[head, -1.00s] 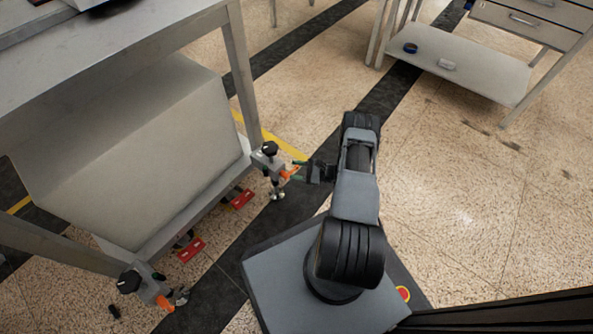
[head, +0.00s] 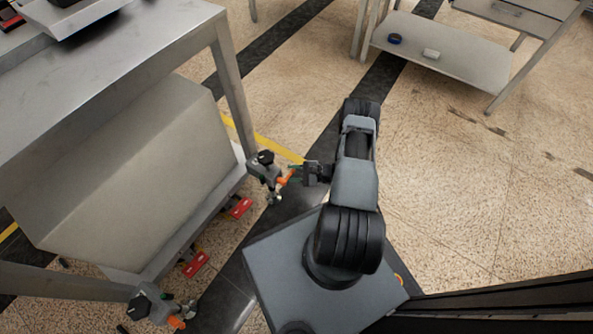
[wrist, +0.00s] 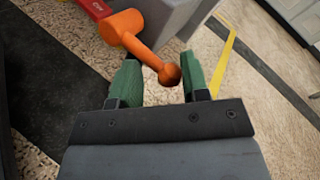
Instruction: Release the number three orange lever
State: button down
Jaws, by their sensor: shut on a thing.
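An orange lever (wrist: 148,50) with a round knob end shows in the wrist view. Its knob lies between the green fingertips of my gripper (wrist: 160,72), which is shut on it. In the head view my gripper (head: 302,174) meets this orange lever (head: 284,180) on a grey clamp with a black knob (head: 264,164). The clamp sits at the right end of the grey block's base. A second clamp (head: 148,303) with an orange lever (head: 177,321) is at the near end, away from my gripper. I cannot read a number on either lever.
Two red tags (head: 239,207) (head: 196,264) lie along the block's lower edge. A large grey bench (head: 130,70) overhangs the block at the left. A shelf (head: 460,65) with small items stands at the back right. The floor at the right is clear.

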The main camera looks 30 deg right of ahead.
jog(key=shift+s+a+r, duration=0.15)
jog(key=shift+s+a, duration=0.1)
jog(key=c, duration=0.5)
grip_release()
jog(key=shift+c, duration=0.2)
jog(key=shift+d, duration=0.1)
